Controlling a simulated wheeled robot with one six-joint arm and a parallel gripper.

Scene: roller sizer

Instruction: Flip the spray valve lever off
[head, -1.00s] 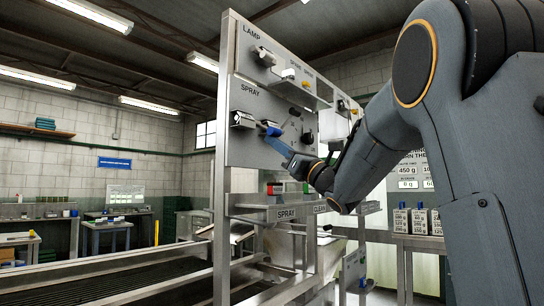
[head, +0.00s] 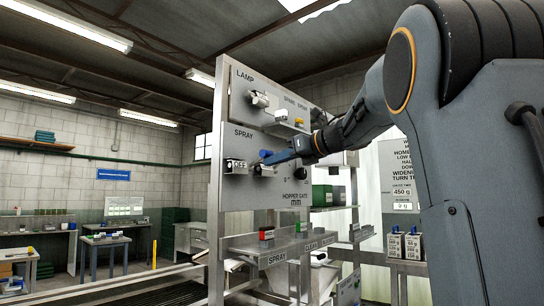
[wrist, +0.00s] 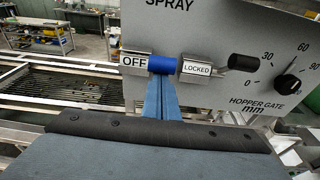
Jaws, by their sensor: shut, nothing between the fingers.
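The spray valve sits under the word SPRAY on the grey panel (head: 243,203). Its plate (head: 236,165) reads OFF, and the OFF plate also shows in the wrist view (wrist: 134,62). A blue cylindrical grip (wrist: 162,64) lies level between the OFF plate and a plate marked LOCKED (wrist: 197,69). My gripper (wrist: 161,78) is shut and empty, its blue fingers reaching up to the underside of the blue grip. I cannot tell if they touch. In the head view my gripper (head: 272,158) is in front of the panel, partly covering the valve.
A black-ended handle (wrist: 243,62) sticks out right of the LOCKED plate. A hopper gate dial (wrist: 287,84) is further right. Lamp switch gear (head: 260,99) is above. A roller bed (wrist: 75,88) lies lower left.

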